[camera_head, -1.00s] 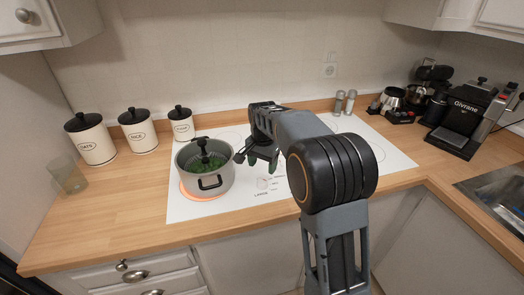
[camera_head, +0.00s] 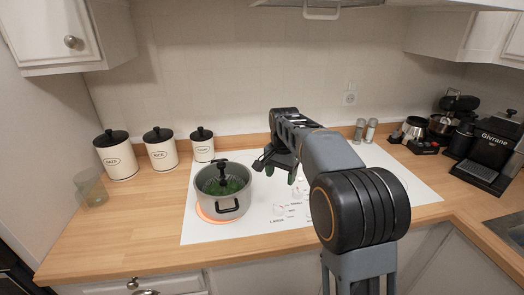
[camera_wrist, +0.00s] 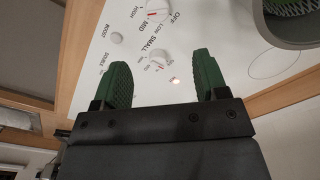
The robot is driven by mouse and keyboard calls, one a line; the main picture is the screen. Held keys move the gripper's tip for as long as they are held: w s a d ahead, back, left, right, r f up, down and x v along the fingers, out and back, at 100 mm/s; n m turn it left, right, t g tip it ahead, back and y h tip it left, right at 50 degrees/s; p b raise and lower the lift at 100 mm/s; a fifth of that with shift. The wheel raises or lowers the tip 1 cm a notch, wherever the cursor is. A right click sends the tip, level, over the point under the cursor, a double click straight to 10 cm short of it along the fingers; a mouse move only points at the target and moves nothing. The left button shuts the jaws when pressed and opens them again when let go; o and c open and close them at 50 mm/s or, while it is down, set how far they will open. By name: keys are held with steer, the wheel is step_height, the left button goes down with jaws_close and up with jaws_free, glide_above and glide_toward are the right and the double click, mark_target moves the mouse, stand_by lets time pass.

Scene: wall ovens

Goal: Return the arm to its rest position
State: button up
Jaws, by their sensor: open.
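My arm reaches out over the white cooktop (camera_head: 240,232) in the head view, with its elbow bent near the front edge. My gripper (camera_head: 280,170) hangs over the cooktop, to the right of the grey pot (camera_head: 228,207). In the wrist view my gripper (camera_wrist: 165,82) has two green fingers spread apart with nothing between them. The cooktop's knobs (camera_wrist: 158,58) and printed labels show beyond the fingers. The pot holds something green and a dark utensil (camera_head: 222,172), and it stands on a glowing orange burner. Its rim also shows in the wrist view (camera_wrist: 268,35).
White canisters (camera_head: 161,153) and a clear glass (camera_head: 91,188) stand left of the cooktop. Two shakers (camera_head: 365,130), a coffee machine (camera_head: 490,150) and small appliances stand at the right. A range hood (camera_head: 325,8) and wall cabinets hang above. Counter is bare at the front left.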

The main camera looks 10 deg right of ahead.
steer(key=f+n, duration=0.1)
steer(key=s+f+n, duration=0.1)
steer(key=f, duration=0.1)
steer(key=shift+s+f+n, duration=0.3)
steer(key=shift+n, duration=0.1)
steer(key=s+f+n+t, duration=0.1)
steer(key=s+n+t, duration=0.2)
steer(key=s, duration=1.8)
steer(key=shift+s+a+n+t, duration=0.2)
steer(key=shift+s+n+t, duration=0.15)
steer(key=shift+n, duration=1.15)
